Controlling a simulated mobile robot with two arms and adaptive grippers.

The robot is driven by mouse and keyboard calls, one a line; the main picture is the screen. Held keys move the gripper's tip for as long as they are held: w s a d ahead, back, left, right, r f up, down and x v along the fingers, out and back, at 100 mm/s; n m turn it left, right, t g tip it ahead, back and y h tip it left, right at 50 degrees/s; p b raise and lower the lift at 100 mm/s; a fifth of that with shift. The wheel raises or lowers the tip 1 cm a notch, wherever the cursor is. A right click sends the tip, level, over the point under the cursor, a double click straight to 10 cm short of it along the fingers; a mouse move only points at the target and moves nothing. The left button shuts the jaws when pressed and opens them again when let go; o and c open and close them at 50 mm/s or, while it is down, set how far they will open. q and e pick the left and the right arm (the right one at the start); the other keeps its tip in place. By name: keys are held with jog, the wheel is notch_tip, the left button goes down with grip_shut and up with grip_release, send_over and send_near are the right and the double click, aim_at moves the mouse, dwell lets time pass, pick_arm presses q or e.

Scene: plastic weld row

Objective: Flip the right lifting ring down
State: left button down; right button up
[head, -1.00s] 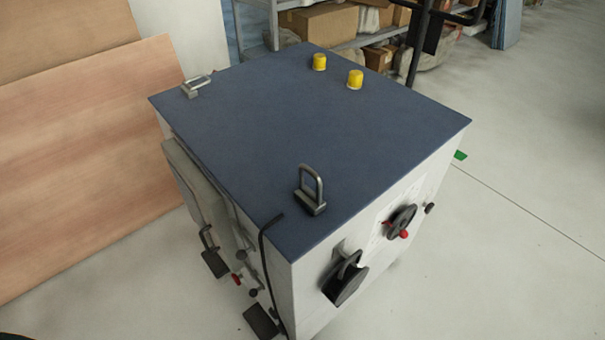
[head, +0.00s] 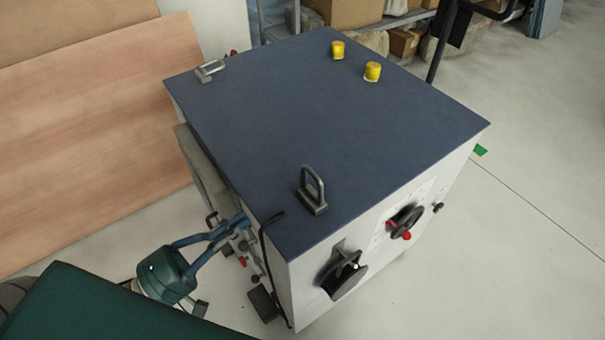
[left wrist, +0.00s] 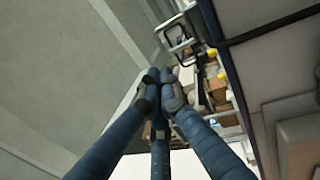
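The right lifting ring (head: 313,188) stands upright near the front corner of the machine's dark blue top (head: 330,120) in the head view. The other lifting ring (head: 210,70) lies low at the far left edge. My left gripper (head: 243,222) is at the left side of the machine, below and left of the right ring, and apart from it. In the left wrist view its fingers (left wrist: 160,82) come together at the tips with nothing visible between them. A metal loop (left wrist: 178,32) shows beyond the tips; I cannot tell which fitting it is. My right gripper is out of view.
Two yellow caps (head: 372,71) stand on the top's far side. Wooden boards (head: 95,140) lean at the left. The floor (head: 510,230) at the right is open.

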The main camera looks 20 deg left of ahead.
pick_arm(q)
jog(key=shift+r, duration=0.3)
jog(key=shift+d, duration=0.15)
jog(key=p+x, duration=0.2)
jog(key=x, duration=1.1)
jog(key=shift+w+d, duration=0.2)
jog(key=shift+w, duration=0.15)
jog(key=shift+r+p, duration=0.2)
jog(key=shift+p, duration=0.1)
